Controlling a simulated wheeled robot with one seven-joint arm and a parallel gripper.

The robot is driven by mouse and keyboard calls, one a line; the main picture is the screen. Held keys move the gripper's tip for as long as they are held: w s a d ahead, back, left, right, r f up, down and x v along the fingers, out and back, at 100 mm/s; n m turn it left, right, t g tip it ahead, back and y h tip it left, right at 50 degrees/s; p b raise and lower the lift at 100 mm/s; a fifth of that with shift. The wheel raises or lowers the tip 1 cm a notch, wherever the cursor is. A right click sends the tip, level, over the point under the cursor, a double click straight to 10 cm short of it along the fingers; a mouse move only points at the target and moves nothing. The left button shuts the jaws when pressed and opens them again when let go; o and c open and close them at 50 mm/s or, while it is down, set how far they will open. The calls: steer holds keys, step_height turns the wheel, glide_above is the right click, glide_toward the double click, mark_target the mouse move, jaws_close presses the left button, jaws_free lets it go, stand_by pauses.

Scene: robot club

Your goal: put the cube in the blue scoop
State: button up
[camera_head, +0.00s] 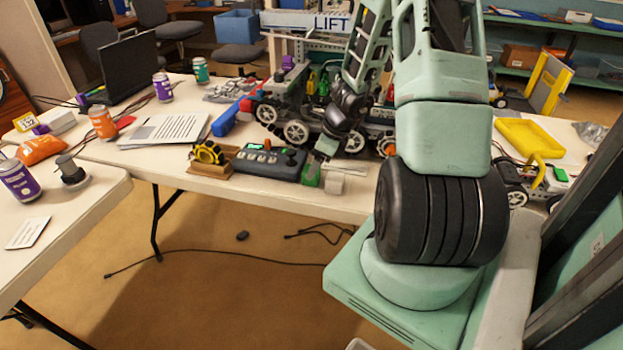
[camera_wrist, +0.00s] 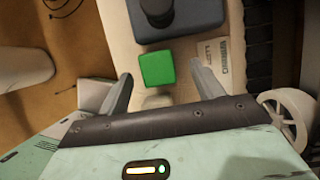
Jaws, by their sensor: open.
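A green cube (camera_head: 311,173) stands on the front edge of the table, just right of a dark control box. It also shows in the wrist view (camera_wrist: 157,68), ahead of and between the two finger tips. My gripper (camera_wrist: 161,72) is open and empty, with one finger on each side of the cube's line. In the head view my gripper (camera_head: 322,158) is low over the table edge, close to the cube, with its fingers hard to make out. A long blue piece that looks like the blue scoop (camera_head: 224,120) lies further left on the table, beside a white card.
The dark control box (camera_head: 270,162) with a joystick is left of the cube. A wheeled robot (camera_head: 296,105) stands behind it. A pale block (camera_head: 335,181) is right of the cube. A yellow wheel on a brown stand (camera_head: 208,155) sits between scoop and table edge.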

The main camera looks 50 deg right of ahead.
steer(key=b+x, duration=0.1)
steer(key=x, duration=0.2)
steer(key=shift+a+f, duration=0.15)
steer(key=shift+f, duration=0.1)
steer(key=shift+r, duration=0.1)
steer(key=c, duration=1.2)
